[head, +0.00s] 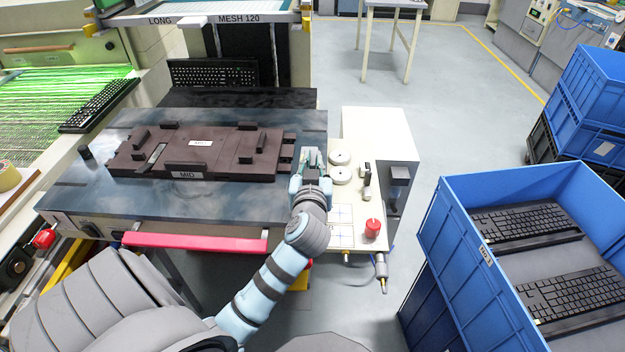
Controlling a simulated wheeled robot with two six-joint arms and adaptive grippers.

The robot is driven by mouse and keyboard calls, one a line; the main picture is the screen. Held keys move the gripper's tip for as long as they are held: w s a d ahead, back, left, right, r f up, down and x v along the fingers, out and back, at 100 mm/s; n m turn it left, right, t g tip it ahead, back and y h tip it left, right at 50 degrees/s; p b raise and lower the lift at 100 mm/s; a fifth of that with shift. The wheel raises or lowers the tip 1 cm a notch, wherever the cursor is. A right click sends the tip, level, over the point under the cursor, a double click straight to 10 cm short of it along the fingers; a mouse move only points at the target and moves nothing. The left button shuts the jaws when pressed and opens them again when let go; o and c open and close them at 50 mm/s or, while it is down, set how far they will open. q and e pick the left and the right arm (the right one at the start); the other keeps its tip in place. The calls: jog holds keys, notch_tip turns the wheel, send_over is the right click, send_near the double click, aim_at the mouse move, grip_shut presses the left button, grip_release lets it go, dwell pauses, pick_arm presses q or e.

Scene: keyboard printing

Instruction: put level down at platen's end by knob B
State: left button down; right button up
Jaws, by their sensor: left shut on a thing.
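My left gripper (312,156) is over the right end of the dark platen table, beside the white control unit. It is shut on what appears to be the level, mostly hidden by the fingers and wrist. The platen (195,152) is a dark brown fixture with raised blocks and a MID label, lying flat on the blue-grey table. Two round pale knobs (341,175) sit just right of the gripper; I cannot read which is B. A small grey-green strip (156,154) lies on the platen's left part. My right gripper is not in view.
The white control unit (372,135) carries a red button (372,228) and small fittings. A blue crate (445,230) with keyboards stands at the right. A pink-red bar (195,242) runs along the table front. A keyboard (213,75) stands behind.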

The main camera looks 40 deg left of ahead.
pick_arm(q)
notch_tip(320, 180, down, 8)
jog(key=shift+r+b, duration=0.2)
jog(key=shift+b, duration=0.8)
jog(key=c, duration=1.6)
grip_release()
jog(key=v, duration=0.7)
jog(key=shift+s+d+r, duration=0.15)
jog(key=shift+s+d, duration=0.05)
jog(key=shift+s, duration=0.05)
jog(key=shift+w+a, duration=0.1)
